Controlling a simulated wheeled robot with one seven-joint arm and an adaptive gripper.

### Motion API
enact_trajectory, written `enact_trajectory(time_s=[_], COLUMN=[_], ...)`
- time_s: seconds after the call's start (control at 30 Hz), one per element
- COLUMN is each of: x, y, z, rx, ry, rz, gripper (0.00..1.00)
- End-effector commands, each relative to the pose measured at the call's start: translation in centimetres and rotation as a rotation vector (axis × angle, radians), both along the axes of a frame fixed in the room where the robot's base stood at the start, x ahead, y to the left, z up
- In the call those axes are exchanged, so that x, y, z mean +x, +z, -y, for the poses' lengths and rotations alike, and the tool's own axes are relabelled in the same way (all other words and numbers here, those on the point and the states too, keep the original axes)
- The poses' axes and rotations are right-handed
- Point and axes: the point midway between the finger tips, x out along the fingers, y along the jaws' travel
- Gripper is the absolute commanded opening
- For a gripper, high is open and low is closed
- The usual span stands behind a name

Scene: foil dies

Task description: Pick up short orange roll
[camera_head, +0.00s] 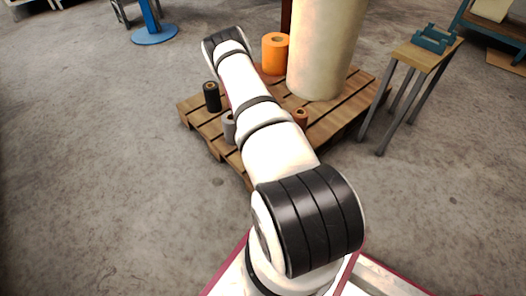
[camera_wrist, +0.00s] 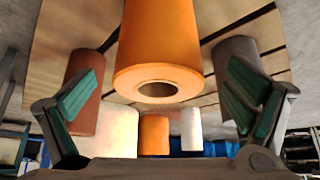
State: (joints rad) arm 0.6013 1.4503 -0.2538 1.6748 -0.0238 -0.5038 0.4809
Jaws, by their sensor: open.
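An orange roll (camera_wrist: 158,48) with a hollow core fills the upper middle of the wrist view, which looks upside down. My gripper (camera_wrist: 164,76) is open, with one green-padded finger on each side of this roll. I see no contact between pads and roll. In the head view my arm hides the gripper and this near roll. A second orange roll (camera_wrist: 154,134) stands farther off; an orange roll (camera_head: 274,54) also shows at the pallet's back in the head view. I cannot tell from size alone which one is the short one.
A brown roll (camera_wrist: 88,88) and a grey roll (camera_wrist: 233,52) flank the near orange roll. A large cream cylinder (camera_head: 325,45) and a black roll (camera_head: 212,98) stand on the wooden pallet (camera_head: 345,112). A small table (camera_head: 424,54) stands to the right.

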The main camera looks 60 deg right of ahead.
Motion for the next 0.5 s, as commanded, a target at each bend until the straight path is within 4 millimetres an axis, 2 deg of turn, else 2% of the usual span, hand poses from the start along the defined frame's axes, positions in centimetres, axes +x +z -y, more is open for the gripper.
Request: enact_trajectory(time_s=[0.3, 0.5], x=[0.9, 1.1], y=[-3.8, -4.3], z=[1.8, 2.2], rx=[0.0, 0.0], ry=[0.0, 0.001], rz=[0.0, 0.0], gripper=[0.97, 0.97])
